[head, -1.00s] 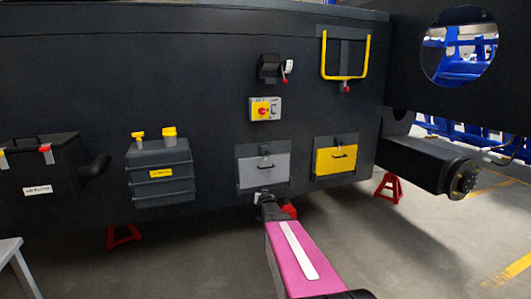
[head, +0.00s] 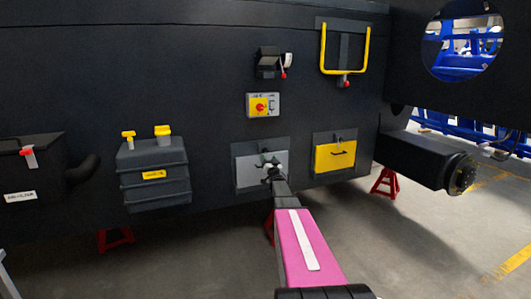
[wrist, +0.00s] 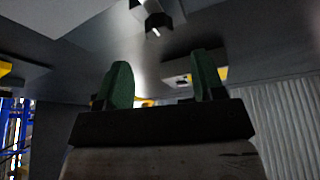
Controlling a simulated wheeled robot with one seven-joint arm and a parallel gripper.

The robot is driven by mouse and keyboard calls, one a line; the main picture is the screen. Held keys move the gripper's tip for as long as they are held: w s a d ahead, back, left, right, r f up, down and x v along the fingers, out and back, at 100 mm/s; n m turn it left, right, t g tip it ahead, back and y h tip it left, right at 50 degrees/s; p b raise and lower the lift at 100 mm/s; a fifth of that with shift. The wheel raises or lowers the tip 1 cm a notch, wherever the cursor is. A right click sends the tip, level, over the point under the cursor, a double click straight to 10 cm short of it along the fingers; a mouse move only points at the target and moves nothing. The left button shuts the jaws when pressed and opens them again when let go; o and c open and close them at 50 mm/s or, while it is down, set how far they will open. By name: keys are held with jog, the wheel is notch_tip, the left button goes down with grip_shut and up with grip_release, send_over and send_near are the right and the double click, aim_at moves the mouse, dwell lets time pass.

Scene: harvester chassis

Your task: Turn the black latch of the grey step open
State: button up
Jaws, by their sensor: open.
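The grey step (head: 246,174) is a grey panel on the dark chassis side, low and centre in the head view. My gripper (head: 269,163) is in front of its upper middle and covers part of it. The black latch is hard to make out there behind the fingertips. In the wrist view my gripper (wrist: 164,82) shows two green fingers spread apart with nothing between them. A dark fitting with a light tip (wrist: 157,22) is beyond the fingers at the top; I cannot tell whether it is the latch.
The yellow step (head: 333,158) is to the right. A red-and-yellow switch box (head: 262,105) and a black lever unit (head: 270,63) are above. A dark grey tank (head: 153,178) with yellow caps is on the left. Red stands (head: 385,182) are beneath the chassis. Open floor lies at the right.

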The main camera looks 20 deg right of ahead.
aim_at(266, 151)
jog(key=x, duration=0.7)
jog(key=shift+w, duration=0.15)
jog(key=shift+c, duration=0.4)
jog(key=c, duration=0.9)
